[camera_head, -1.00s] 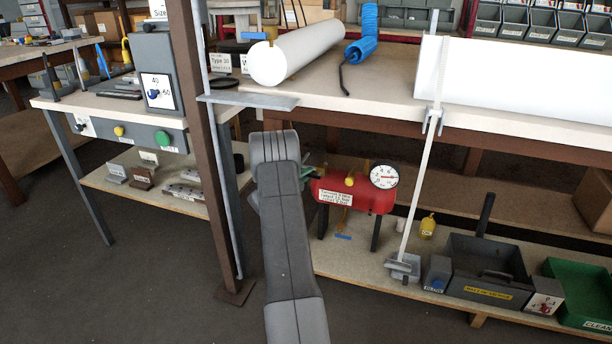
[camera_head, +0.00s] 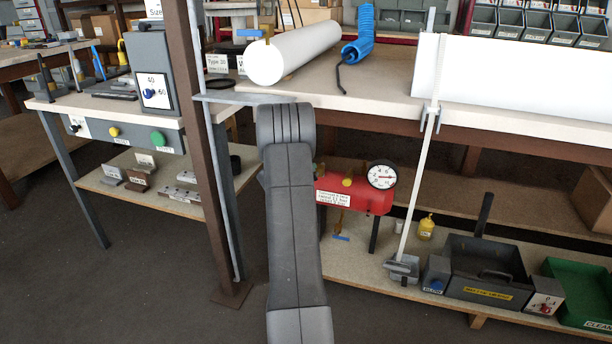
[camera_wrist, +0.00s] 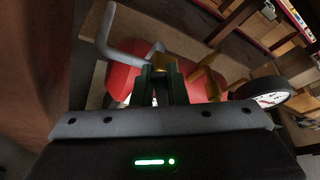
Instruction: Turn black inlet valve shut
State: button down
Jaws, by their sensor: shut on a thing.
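The red air tank (camera_head: 352,195) stands on the lower shelf under the bench, with a round gauge (camera_head: 382,176) and a yellow fitting on its front. In the wrist view, the tank (camera_wrist: 122,82) lies behind my gripper (camera_wrist: 160,82), whose two dark green fingers are close together. They are shut on the inlet valve (camera_wrist: 160,62), at a brass fitting near the bent grey pipe (camera_wrist: 125,42). The black handle is mostly hidden between the fingers, so its angle cannot be told. In the head view my arm hides the gripper and the valve.
A brown post (camera_head: 205,150) stands close left of my arm. The bench edge (camera_head: 480,125) is above the tank. A slanted white strip (camera_head: 418,190), a yellow bottle (camera_head: 427,227) and a dark tray (camera_head: 485,265) are to the right. A yellow fitting (camera_wrist: 208,78) is beside the fingers.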

jog(key=m+b, duration=0.1)
jog(key=d+m+y+b, duration=0.1)
jog(key=b, duration=0.1)
jog(key=shift+s+d+r+y, duration=0.1)
jog(key=shift+s+d+y, duration=0.1)
jog(key=shift+y, duration=0.1)
jog(key=shift+s+d+r+m+y+b, duration=0.15)
jog(key=shift+d+m+y+b, duration=0.2)
jog(key=shift+m, duration=0.3)
jog(key=shift+s+d+r+m+y+b, duration=0.1)
jog(key=shift+m+y+b, duration=0.05)
jog(key=shift+m+y, duration=0.4)
jog(key=c, duration=1.4)
grip_release()
jog(key=shift+c, duration=0.2)
jog(key=shift+r, duration=0.1)
jog(key=p+v, duration=0.3)
jog(key=v, duration=1)
jog(key=shift+s, duration=0.45)
jog(key=shift+w+a+f, duration=0.1)
jog(key=shift+f, duration=0.15)
